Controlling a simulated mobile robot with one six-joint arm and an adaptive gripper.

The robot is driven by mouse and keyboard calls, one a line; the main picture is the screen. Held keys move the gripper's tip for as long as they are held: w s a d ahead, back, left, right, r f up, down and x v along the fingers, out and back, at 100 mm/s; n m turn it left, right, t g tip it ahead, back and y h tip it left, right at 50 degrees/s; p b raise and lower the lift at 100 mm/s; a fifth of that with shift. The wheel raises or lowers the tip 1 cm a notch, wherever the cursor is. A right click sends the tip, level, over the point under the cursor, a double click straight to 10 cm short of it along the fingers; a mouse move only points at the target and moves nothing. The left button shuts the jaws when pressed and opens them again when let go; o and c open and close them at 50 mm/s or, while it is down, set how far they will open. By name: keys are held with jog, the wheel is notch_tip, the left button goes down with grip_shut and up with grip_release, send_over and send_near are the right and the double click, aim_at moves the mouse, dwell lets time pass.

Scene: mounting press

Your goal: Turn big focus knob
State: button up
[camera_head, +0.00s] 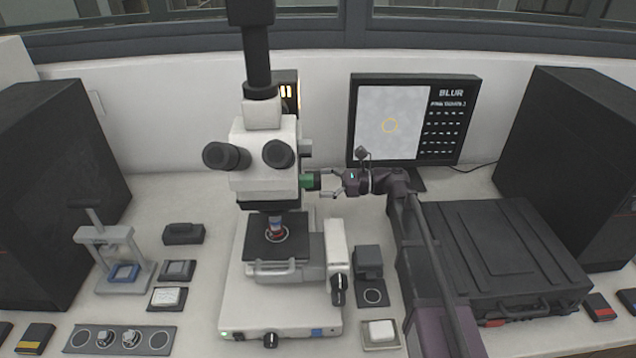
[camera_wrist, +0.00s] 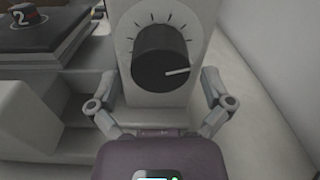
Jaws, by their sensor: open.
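In the wrist view, a big round black knob (camera_wrist: 155,62) with a white pointer line sits on a pale plate with dark tick marks. The pointer points right and slightly up. My gripper (camera_wrist: 160,84) is open, with one finger on each side below the knob; I cannot tell whether either touches it. In the head view, my gripper (camera_head: 324,184) appears beside the green piece (camera_head: 308,182) on the microscope's right side. A black knob (camera_head: 338,289) shows low on the front of the pale column right of the stage (camera_head: 258,252).
The monitor (camera_head: 390,120) shows "BLUR". A black case (camera_head: 500,250) lies right of my arm. A dark block (camera_head: 368,260) stands right of the column.

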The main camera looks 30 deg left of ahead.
jog(key=v, duration=1.1)
jog(key=shift+a, duration=0.1)
dwell(1.4)
notch_tip(320, 180, up, 22)
jog(key=p, duration=2.1)
jog(key=shift+f+p, duration=0.2)
jog(key=shift+p, duration=0.15)
